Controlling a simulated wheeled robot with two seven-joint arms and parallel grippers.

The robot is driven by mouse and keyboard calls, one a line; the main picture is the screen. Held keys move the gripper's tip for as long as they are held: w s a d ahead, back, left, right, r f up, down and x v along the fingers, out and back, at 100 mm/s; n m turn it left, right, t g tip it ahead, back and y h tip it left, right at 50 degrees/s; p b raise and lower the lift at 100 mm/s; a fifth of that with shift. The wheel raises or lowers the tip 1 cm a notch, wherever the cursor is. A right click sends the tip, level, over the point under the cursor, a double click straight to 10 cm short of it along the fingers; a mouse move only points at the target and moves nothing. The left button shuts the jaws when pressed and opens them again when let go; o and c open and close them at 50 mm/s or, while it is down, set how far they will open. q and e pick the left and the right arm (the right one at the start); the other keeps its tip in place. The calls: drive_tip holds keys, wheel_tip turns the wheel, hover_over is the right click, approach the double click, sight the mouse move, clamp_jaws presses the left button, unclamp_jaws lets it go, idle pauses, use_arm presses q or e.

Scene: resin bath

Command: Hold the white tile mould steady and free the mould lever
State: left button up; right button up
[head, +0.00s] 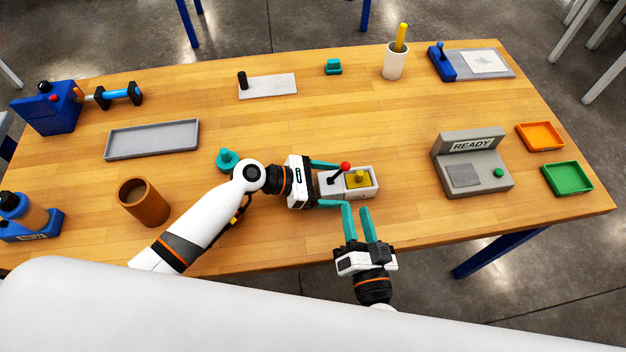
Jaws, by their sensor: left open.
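The white tile mould (374,184) sits on the table with a yellow block (356,180) in it. The mould lever (338,173), a dark stick with a red ball on top, stands tilted at its left part. My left gripper (342,185) is open at the mould's left end, one teal finger along the far side and one along the near side. I cannot tell whether they touch it. My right gripper (357,208) is open and empty just in front of the mould, its fingers pointing at it.
A teal knobbed piece (228,160) and a brown cup (143,202) stand left of my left arm. A grey tray (152,139) lies farther left. A grey READY station (472,165) stands to the right, with orange (540,136) and green (567,179) trays beyond.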

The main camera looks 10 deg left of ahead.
use_arm(q)
drive_tip(key=shift+w+d+f, duration=0.2)
drive_tip(key=shift+d, duration=0.4)
drive_tip(key=c, duration=1.3)
